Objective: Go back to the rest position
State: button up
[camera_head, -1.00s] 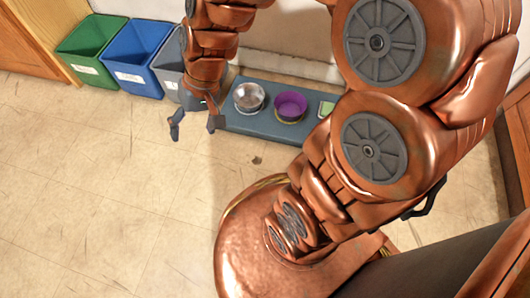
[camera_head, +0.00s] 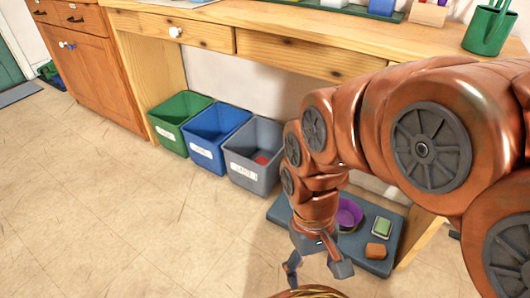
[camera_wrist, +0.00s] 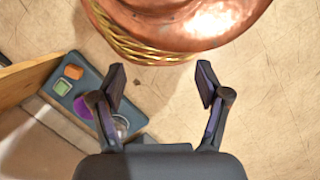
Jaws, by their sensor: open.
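My gripper (camera_head: 318,264) hangs from my copper arm in the head view, over the floor just in front of a low blue-grey mat. In the wrist view its two dark fingers (camera_wrist: 161,85) are spread apart with nothing between them. Bare floor and my rounded copper base with a gold braided rim show beyond the fingertips. No object is held.
The mat (camera_head: 371,264) carries a purple bowl (camera_head: 349,213), a green item (camera_head: 382,227), an orange block (camera_head: 376,251) and a metal bowl (camera_wrist: 120,124). Green (camera_head: 168,127), blue (camera_head: 203,148) and grey (camera_head: 240,168) bins stand under a wooden desk (camera_head: 290,55).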

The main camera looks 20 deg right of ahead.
notch_tip(320, 180, up, 42)
jog(key=t+p, duration=0.1)
jog(key=p, duration=3.8)
jog(key=shift+t+p, duration=0.3)
jog(key=shift+p, duration=0.1)
jog(key=shift+d+f, duration=0.1)
jog(key=shift+c, duration=0.3)
